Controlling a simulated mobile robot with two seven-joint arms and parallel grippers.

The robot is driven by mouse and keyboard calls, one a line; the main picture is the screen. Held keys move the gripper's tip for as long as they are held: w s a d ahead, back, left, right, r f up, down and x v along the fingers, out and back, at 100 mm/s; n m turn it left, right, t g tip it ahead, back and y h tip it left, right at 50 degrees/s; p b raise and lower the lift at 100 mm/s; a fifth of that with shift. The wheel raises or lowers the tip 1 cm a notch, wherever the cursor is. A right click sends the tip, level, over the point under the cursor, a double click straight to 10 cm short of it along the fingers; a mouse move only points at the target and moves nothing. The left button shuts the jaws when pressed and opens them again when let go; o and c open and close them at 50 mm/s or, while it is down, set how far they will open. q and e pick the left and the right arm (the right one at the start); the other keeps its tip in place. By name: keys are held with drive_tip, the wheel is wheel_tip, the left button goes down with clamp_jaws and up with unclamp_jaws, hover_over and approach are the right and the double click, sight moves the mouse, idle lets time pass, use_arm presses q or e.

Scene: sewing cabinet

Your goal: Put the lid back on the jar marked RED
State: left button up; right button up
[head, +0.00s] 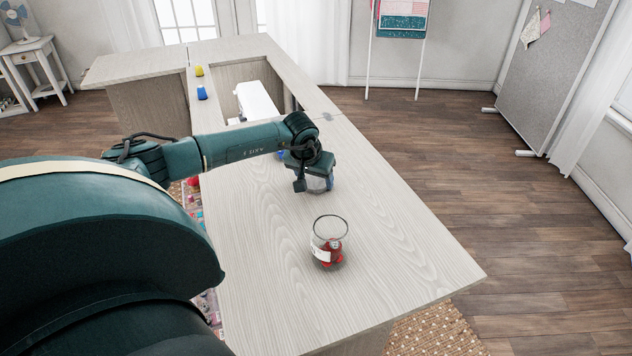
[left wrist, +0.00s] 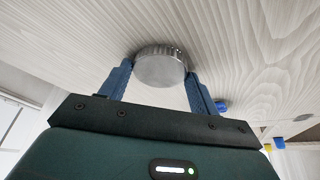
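An open glass jar (head: 329,240) stands upright on the pale wood tabletop, with red items inside and a white label on its side. The label's writing is too small to read. My left gripper (head: 315,187) is low over the tabletop, behind the jar and apart from it. In the left wrist view a round silver lid (left wrist: 160,69) with a ridged rim sits between the blue fingertips of my left gripper (left wrist: 160,72). Both fingertips appear to touch its sides. I cannot tell whether the lid rests on the table or is just above it. My right gripper is not in view.
A blue item (head: 281,154) lies just beyond my left gripper. Yellow (head: 199,71) and blue (head: 202,93) items stand on the far left part of the cabinet top (head: 262,232). A white machine (head: 257,101) sits in the recess. The tabletop around the jar is clear.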

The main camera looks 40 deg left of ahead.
sight(315, 183)
use_arm(q)
drive_tip(key=c, duration=0.5)
drive_tip(key=shift+r, duration=0.1)
wheel_tip(315, 183, up, 10)
drive_tip(key=shift+f, duration=0.1)
drive_tip(key=shift+d, duration=0.1)
idle(0.3)
